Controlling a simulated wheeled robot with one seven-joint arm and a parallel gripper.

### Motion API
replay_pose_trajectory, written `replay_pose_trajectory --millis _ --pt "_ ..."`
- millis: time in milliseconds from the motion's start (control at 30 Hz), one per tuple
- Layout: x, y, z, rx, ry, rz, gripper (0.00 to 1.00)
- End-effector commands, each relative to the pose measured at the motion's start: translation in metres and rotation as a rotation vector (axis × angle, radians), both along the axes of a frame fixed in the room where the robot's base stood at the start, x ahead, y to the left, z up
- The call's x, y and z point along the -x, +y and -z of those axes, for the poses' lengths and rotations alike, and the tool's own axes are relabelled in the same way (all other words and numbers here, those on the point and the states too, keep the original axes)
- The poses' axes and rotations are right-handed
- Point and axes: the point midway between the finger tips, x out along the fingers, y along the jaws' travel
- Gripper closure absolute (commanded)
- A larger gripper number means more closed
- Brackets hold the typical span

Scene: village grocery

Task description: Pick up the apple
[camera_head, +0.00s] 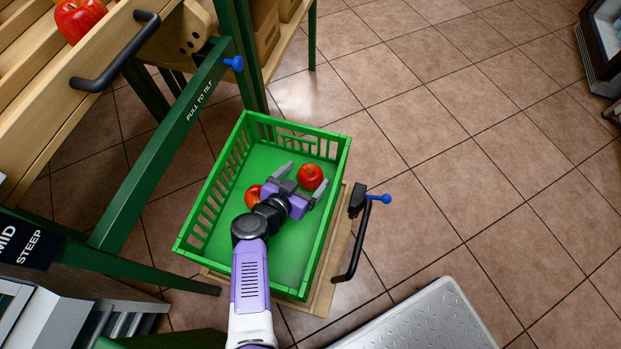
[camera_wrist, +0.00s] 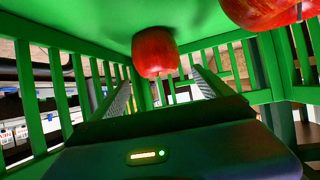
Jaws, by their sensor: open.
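Two red apples lie on the floor of the green crate (camera_head: 343,165). One apple (camera_head: 311,177) is near the fingertips of my gripper (camera_head: 302,178), close to the right finger. The other apple (camera_head: 253,196) is left of my gripper, partly hidden by my arm. In the wrist view, one apple (camera_wrist: 154,52) appears ahead of and between the open fingers of my gripper (camera_wrist: 163,85). Another apple (camera_wrist: 265,10) is cut off at the upper right. My gripper is open and empty inside the crate; I cannot tell whether it touches an apple.
The crate's slatted walls surround my gripper. A wooden shelf with a black handle (camera_head: 115,55) and a red apple (camera_head: 80,18) is at upper left. A green bar (camera_head: 165,140) runs left of the crate. Tiled floor (camera_head: 460,150) is clear at right.

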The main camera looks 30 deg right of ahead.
Motion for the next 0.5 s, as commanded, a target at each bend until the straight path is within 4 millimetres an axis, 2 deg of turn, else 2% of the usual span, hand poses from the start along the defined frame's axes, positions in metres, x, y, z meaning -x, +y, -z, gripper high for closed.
replay_pose_trajectory --millis 500 --pt "-0.028 -0.042 0.040 0.001 0.000 0.001 0.11"
